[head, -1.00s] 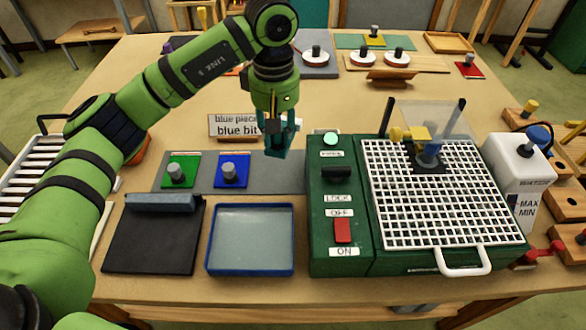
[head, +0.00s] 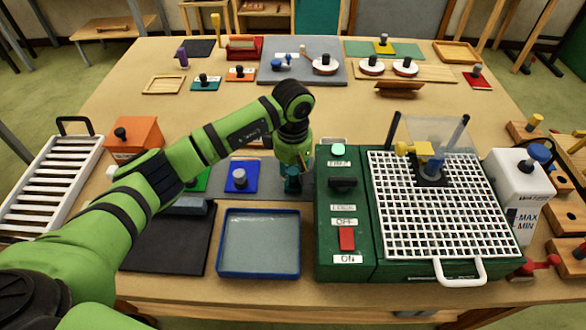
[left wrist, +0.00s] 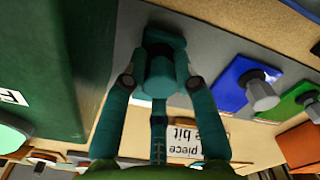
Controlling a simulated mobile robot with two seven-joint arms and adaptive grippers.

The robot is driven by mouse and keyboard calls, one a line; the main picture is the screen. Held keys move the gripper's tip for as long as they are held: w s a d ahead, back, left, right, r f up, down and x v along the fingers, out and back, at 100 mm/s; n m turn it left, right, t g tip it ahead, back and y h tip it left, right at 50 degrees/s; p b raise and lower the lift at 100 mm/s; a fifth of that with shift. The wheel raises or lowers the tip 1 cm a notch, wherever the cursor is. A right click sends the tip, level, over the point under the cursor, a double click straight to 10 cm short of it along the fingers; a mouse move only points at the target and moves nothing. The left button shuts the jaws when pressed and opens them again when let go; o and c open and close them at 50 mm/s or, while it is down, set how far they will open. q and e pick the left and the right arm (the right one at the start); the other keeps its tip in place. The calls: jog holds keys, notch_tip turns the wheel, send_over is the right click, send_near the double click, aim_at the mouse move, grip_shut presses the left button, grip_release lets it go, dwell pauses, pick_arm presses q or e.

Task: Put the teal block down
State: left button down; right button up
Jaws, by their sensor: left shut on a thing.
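My left gripper (head: 292,186) points down at the right end of the grey strip (head: 270,191), close beside the green machine (head: 330,240). In the left wrist view its fingers (left wrist: 160,82) are closed on the knob of the teal block (left wrist: 160,72). The block is over the grey strip; I cannot tell whether it touches it. In the head view the gripper and arm largely hide the block. A blue block (head: 247,182) with a grey knob is to its left on the strip, then a green block (head: 203,183), partly covered by my arm. My right gripper is out of view.
The green machine with its white grid (head: 440,215) stands tight on the gripper's right. A blue-rimmed tray (head: 259,275) and a black mat (head: 160,248) are in front. A sign (left wrist: 186,142) shows in the wrist view. Open table lies behind the arm.

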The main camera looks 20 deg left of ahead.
pick_arm(q)
jog(key=shift+f, duration=0.1)
jog(key=c, duration=1)
grip_release()
jog(key=shift+o, duration=0.2)
notch_tip(320, 180, up, 12)
jog(key=b, duration=0.4)
jog(key=shift+r, duration=0.2)
